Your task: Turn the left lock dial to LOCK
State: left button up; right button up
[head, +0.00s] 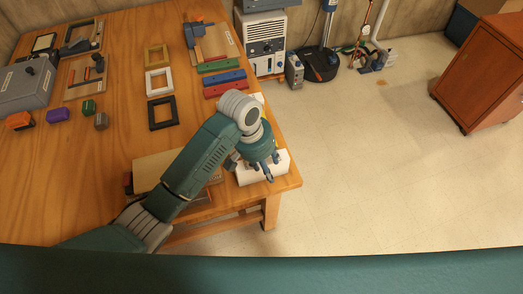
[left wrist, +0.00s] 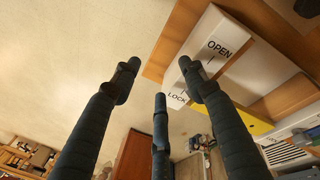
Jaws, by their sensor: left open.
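A white box (head: 283,160) stands at the table's near right corner. In the left wrist view its white face (left wrist: 238,68) carries the words OPEN, at the upper end, and LOCK, lower down. I cannot tell whether a finger touches the box. My right gripper is out of view.
The wooden table (head: 110,150) bears picture frames, coloured bars (head: 225,76), small blocks and a grey box with a black knob (head: 28,88). A tan box (head: 165,168) lies under my left arm. Open floor (head: 370,170) lies right of the table, with a wooden cabinet (head: 485,75) beyond.

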pick_arm(q)
jog(key=w+a+r+y, duration=0.1)
jog(key=w+r+y, duration=0.2)
jog(key=w+r, duration=0.5)
jog(key=f, duration=0.2)
jog(key=s+f+p, duration=0.1)
jog(key=f, duration=0.2)
jog(key=s+f, duration=0.1)
jog(key=f, duration=0.2)
jog(key=shift+s+a+p, duration=0.15)
jog(key=shift+s+p, duration=0.05)
jog(key=shift+p, duration=0.2)
jog(key=shift+f, duration=0.55)
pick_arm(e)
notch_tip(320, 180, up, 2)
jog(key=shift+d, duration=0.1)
pick_arm(q)
grip_shut()
